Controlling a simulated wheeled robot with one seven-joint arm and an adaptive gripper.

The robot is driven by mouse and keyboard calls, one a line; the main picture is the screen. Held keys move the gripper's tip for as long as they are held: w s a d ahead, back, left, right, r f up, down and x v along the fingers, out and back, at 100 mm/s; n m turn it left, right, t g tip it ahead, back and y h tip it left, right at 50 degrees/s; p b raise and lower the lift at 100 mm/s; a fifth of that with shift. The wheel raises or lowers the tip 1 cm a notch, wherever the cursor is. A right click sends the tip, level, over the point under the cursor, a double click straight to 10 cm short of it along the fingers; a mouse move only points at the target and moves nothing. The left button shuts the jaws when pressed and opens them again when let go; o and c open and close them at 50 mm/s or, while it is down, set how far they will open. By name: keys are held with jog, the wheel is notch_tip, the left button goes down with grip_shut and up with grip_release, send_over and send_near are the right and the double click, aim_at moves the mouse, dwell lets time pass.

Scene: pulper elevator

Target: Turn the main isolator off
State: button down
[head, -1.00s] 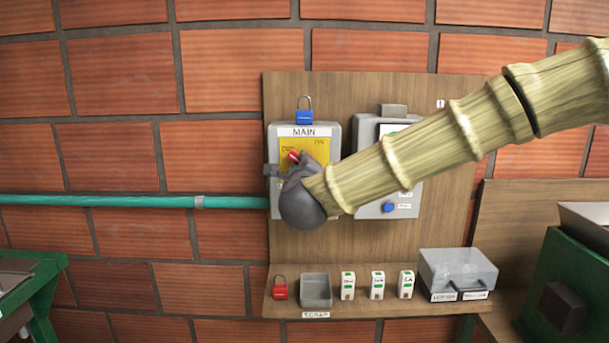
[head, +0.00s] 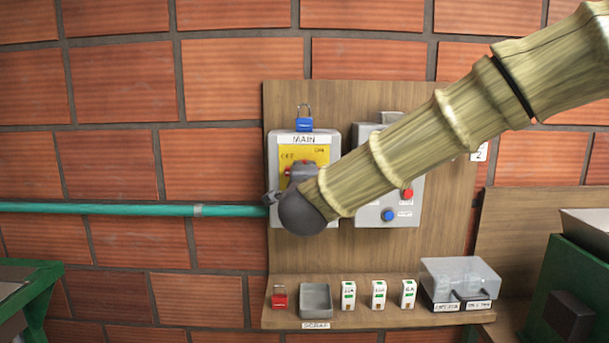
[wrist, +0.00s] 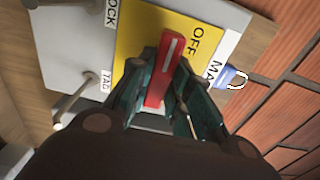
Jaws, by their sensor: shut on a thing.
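The main isolator is a grey box (head: 320,222) marked MAIN, with a yellow plate (head: 318,152), on a wooden board. Its red handle (wrist: 167,55), with a white line, shows in the wrist view between my fingers. My gripper (head: 301,173) is shut on this handle. In the wrist view the handle points up the picture, beside the word OFF on the yellow plate (wrist: 142,45). In the head view my wrist and fingers hide most of the handle. A blue padlock (head: 303,124) sits at the top of the box, also seen in the wrist view (wrist: 230,78).
A second grey box (head: 375,222) with a red and a blue button is close on the right, partly behind my arm. Below, a shelf holds a red padlock (head: 279,300), a grey tray (head: 316,312), several white blocks and a clear-lidded case (head: 460,275). A green pipe (head: 100,207) runs left.

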jog(key=shift+f, duration=0.1)
dwell(0.4)
jog(key=c, duration=1.3)
grip_release()
jog(key=shift+s, duration=0.15)
jog(key=s, duration=1.1)
jog(key=shift+s+d, duration=0.1)
jog(key=shift+s, duration=0.3)
